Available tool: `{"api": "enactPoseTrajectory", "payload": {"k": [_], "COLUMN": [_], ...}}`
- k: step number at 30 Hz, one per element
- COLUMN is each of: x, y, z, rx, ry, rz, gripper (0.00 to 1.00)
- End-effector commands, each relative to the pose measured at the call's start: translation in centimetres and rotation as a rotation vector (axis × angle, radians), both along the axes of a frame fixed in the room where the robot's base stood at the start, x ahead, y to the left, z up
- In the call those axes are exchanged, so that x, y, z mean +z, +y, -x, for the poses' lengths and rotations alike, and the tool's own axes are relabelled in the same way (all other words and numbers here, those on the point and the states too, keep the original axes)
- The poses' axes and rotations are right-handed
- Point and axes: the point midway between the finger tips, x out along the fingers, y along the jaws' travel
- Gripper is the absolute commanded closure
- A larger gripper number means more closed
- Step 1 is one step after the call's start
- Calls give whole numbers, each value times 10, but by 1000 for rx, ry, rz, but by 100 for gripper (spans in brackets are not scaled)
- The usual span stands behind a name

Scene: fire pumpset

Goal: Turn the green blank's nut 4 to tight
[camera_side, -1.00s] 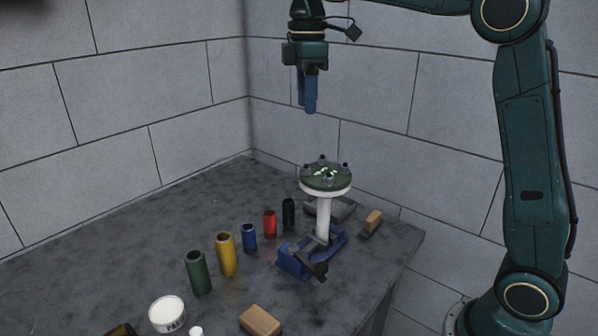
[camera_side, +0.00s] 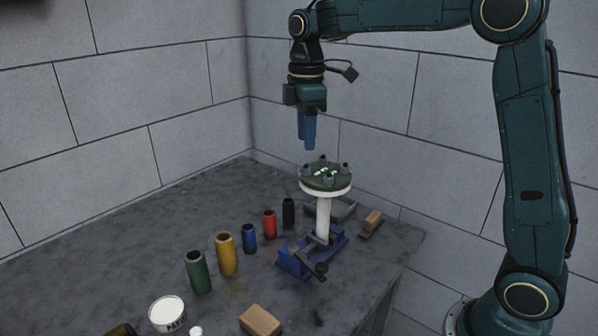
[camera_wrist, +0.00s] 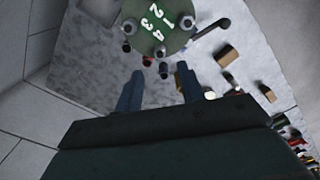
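The green blank (camera_side: 325,180) is a round disc on top of a white upright pipe (camera_side: 323,218), which stands in a blue vise (camera_side: 296,262). Several dark nuts stand around its rim. In the wrist view the blank (camera_wrist: 150,30) carries white numerals at the top of the picture; I cannot tell for sure which nut is number 4. My gripper (camera_side: 308,147) hangs above the blank, slightly left of it, with fingers pointing down and clear of it. In the wrist view my gripper's blue fingers (camera_wrist: 158,88) are apart with nothing between them.
Green (camera_side: 198,272), yellow (camera_side: 227,255), blue (camera_side: 249,239), red (camera_side: 269,224) and black (camera_side: 288,213) cylinders stand in a row left of the vise. A white tub (camera_side: 167,315) and a tan block (camera_side: 260,320) are in front. Another block (camera_side: 372,222) lies right.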

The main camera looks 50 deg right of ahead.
Motion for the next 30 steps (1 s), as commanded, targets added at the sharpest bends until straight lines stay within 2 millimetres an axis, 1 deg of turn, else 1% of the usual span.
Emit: {"api": "enactPoseTrajectory", "payload": {"k": [1, 6, 12, 18, 26, 27, 29, 30], "x": [-8, -33, -54, -63, -64, -64, -64, -64], "y": [0, 0, 0, 0, 0, 0, 0, 0], "z": [1, 1, 1, 1, 0, 0, 0, 0], "rx": [0, 0, 0, 0, 0, 0, 0, 0], "ry": [4, 3, 3, 1, 1, 1, 1, 1], "rz": [0, 0, 0, 0, 1, 1, 1, 1], "gripper": [61, 61, 61, 61, 61, 65, 77, 84]}}
